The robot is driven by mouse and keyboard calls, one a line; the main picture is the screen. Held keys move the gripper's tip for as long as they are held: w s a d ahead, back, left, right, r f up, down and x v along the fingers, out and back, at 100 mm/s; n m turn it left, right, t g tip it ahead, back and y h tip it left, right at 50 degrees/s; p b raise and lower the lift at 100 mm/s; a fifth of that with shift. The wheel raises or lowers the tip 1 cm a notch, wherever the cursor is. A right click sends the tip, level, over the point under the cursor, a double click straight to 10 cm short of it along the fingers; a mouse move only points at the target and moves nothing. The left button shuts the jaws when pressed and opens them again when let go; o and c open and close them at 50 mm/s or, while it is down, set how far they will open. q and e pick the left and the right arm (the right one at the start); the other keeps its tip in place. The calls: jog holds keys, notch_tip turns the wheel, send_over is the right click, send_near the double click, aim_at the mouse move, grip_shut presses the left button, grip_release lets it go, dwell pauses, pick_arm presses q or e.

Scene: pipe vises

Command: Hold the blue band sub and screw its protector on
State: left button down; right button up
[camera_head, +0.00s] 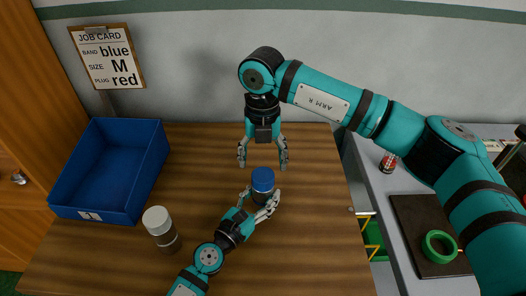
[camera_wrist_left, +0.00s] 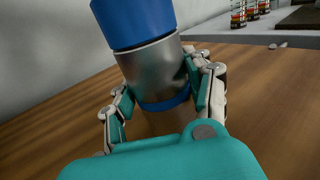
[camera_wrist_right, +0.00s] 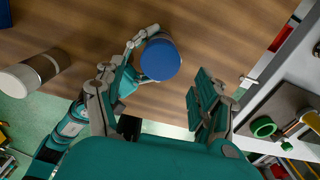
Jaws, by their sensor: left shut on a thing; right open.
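The blue band sub (camera_wrist_left: 155,75) is an upright grey metal cylinder with a blue band low on it. A blue protector (camera_wrist_left: 135,20) sits on its top; I cannot tell how tightly it is seated. The protector also shows in the head view (camera_head: 262,179) and the right wrist view (camera_wrist_right: 160,58). My left gripper (camera_head: 262,204) is shut around the sub's lower part, low over the table; its fingers hide part of the sub. My right gripper (camera_head: 262,162) is open, empty and pointing down, above and slightly behind the protector, apart from it.
A white-capped cylinder (camera_head: 157,222) stands left of my left gripper. A blue bin (camera_head: 152,165) marked 1 is at the back left. The job card (camera_head: 107,57) reads blue, M, red. A side counter holds a green ring (camera_head: 439,246) and a red can (camera_head: 388,162). The table's right part is clear.

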aim_at(263, 174)
jog(key=n, duration=0.5)
jog(key=shift+r, duration=0.2)
jog(key=n, duration=0.7)
jog(key=shift+r+n, duration=0.25)
jog(key=shift+n, duration=0.15)
jog(key=n, duration=0.7)
jog(key=shift+r, duration=0.2)
jog(key=n, duration=0.6)
jog(key=shift+r+n, duration=0.2)
jog(key=shift+n, duration=0.2)
notch_tip(263, 174, down, 8)
jog(key=shift+f, duration=0.1)
